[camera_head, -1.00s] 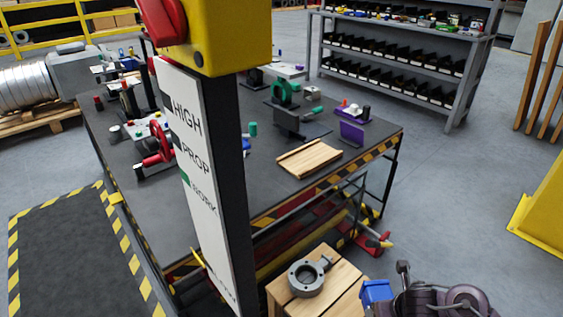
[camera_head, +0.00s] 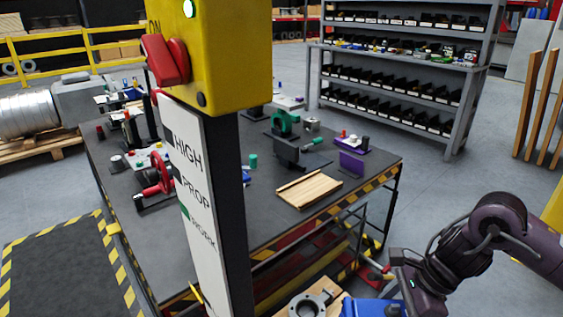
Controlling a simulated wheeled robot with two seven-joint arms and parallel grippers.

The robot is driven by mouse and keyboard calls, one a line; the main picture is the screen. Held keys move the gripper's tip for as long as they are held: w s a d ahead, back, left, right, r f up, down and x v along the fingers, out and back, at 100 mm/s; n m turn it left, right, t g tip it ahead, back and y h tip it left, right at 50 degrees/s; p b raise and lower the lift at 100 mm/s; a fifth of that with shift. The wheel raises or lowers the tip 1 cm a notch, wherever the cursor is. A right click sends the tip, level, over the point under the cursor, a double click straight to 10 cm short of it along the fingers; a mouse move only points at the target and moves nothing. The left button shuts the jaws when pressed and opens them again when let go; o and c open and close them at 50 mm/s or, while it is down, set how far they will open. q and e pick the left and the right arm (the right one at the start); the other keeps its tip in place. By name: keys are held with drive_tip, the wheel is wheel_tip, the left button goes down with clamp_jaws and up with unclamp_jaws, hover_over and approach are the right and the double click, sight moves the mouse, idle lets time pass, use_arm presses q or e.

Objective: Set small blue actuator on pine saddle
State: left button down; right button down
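A blue block, which looks like the small blue actuator (camera_head: 368,308), is at the bottom edge right of centre, partly cut off by the frame. My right gripper (camera_head: 402,300) comes in from the right and meets the block. It appears shut on the block, though its fingertips are hidden. A pale pine board with a raised edge, likely the pine saddle (camera_head: 310,190), lies on the dark workbench near its front right edge, with nothing on it. The block is in front of the bench, apart from the board. My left gripper is not in view.
A yellow control box (camera_head: 222,50) on a labelled post blocks part of the bench (camera_head: 250,225). A grey ring-shaped valve body (camera_head: 312,303) sits on a wooden stand at the bottom. A purple fixture (camera_head: 351,162) and green-topped device (camera_head: 285,123) stand behind the board.

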sight(379, 315)
drive_tip(key=r+n, duration=0.1)
drive_tip(key=r, duration=0.1)
drive_tip(key=a+r+n+g, duration=0.1)
drive_tip(key=r+n, duration=0.1)
drive_tip(key=shift+r, duration=0.15)
drive_tip(key=r+n, duration=0.2)
drive_tip(key=a+r+n+g, duration=0.1)
drive_tip(key=n, duration=0.1)
drive_tip(key=r+n+g+h, duration=0.1)
drive_tip(key=r, duration=0.1)
drive_tip(key=shift+s+a+r+n, duration=0.25)
drive_tip(key=shift+s+r+n, duration=0.05)
drive_tip(key=shift+r+n, duration=0.1)
drive_tip(key=shift+a, duration=0.1)
drive_tip(key=shift+f, duration=0.1)
drive_tip(key=shift+d, duration=0.2)
